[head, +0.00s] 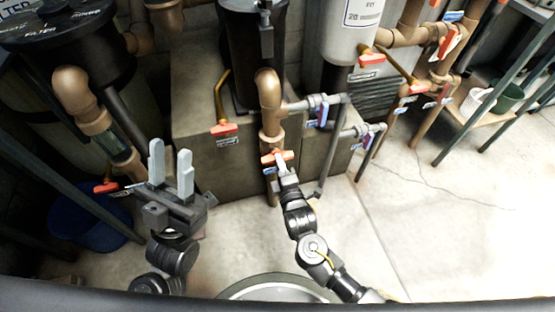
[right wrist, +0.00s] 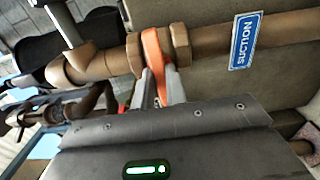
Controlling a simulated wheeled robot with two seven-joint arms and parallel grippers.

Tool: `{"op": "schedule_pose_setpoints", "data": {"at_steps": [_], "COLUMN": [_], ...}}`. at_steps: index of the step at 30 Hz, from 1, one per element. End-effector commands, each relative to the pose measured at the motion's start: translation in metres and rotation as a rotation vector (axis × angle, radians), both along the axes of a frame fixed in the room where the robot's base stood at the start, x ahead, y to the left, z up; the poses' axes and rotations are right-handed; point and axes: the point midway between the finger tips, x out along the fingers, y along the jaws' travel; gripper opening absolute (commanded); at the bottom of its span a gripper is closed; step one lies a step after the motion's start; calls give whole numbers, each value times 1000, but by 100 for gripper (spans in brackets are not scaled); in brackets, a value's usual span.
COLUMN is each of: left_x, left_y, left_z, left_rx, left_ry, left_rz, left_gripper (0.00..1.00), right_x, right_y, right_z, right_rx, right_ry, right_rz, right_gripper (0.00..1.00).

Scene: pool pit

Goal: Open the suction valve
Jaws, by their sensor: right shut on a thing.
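The suction valve has an orange handle (head: 276,157) on a copper-brown vertical pipe (head: 268,105) in the middle of the head view. In the right wrist view the orange handle (right wrist: 154,58) runs across the pipe, near a blue SUCTION label (right wrist: 245,40). My right gripper (head: 281,163) is at the handle; in the right wrist view its fingers (right wrist: 157,85) are shut on it, one to each side. Fingertips are partly hidden behind the handle. My left gripper (head: 171,170) stands at the left, fingers up and apart, open and empty, away from the valve.
Other red-handled valves stand near: one on the block front (head: 224,128), one at the left (head: 106,187). Grey side pipes with valves (head: 318,108) lie just right of the suction pipe. A blue bucket (head: 88,222) stands at lower left. The concrete floor (head: 440,230) at right is clear.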

Motion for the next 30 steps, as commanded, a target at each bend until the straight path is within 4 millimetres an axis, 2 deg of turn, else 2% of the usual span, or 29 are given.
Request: {"op": "schedule_pose_setpoints", "data": {"at_steps": [8, 21, 30], "left_x": [20, 32, 42], "left_y": [-24, -61, -56], "left_z": [-7, -47, -85], "left_rx": [115, 333, 434], "left_ry": [238, 635, 879], "left_rz": [-50, -125, -91], "left_gripper": [35, 35, 35], "right_x": [0, 0, 0], "right_y": [0, 0, 0], "right_z": [3, 3, 1], "right_rx": [-146, -431, -584], "right_ry": [-44, -137, -188], "right_rz": [1, 1, 0], "right_gripper": [0, 0, 0]}}
